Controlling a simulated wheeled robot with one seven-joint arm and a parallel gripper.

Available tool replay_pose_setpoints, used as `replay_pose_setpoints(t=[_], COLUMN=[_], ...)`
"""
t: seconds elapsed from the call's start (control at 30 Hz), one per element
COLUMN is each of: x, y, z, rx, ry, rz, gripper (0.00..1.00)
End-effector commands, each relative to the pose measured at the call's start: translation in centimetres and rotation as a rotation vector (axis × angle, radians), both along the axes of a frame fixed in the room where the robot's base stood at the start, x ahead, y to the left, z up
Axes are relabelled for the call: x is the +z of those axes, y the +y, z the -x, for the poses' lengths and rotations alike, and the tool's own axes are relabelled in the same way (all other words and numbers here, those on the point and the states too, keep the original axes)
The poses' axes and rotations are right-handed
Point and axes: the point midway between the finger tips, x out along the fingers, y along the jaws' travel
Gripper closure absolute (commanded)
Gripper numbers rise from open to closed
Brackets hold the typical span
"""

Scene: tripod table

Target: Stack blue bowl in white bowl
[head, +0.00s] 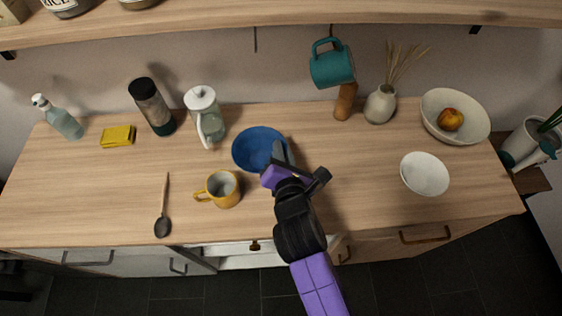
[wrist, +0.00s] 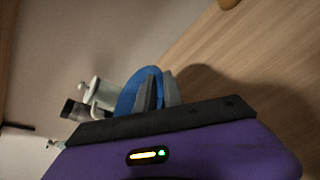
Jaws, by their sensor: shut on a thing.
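The blue bowl (head: 257,147) is near the middle of the counter in the head view, close to the glass jug. My gripper (head: 280,158) is shut on its right rim. In the wrist view the blue bowl (wrist: 137,92) shows edge-on between the fingers (wrist: 158,92). I cannot tell whether the bowl still touches the counter. The white bowl (head: 424,174) stands empty on the right part of the counter, apart from my gripper. A larger whitish bowl (head: 474,105) with a round orange-red fruit (head: 450,119) in it stands behind it.
A yellow mug (head: 222,188) stands just left of my gripper. The glass jug (head: 204,117) and dark flask (head: 152,106) stand at the back left. A teal mug (head: 332,66) hangs or sits at a wooden post (head: 346,101). A vase (head: 381,104) is nearby. The counter between the bowls is clear.

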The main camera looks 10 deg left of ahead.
Motion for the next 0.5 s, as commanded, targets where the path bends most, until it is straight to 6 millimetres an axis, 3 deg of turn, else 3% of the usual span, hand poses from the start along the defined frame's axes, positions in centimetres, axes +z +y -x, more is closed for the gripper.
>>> replay_pose_setpoints(t=[0.5], x=[-5.8], y=[0.0], z=[0.0], rx=[0.000], ry=[-0.001], rz=[-0.001], gripper=[1.00])
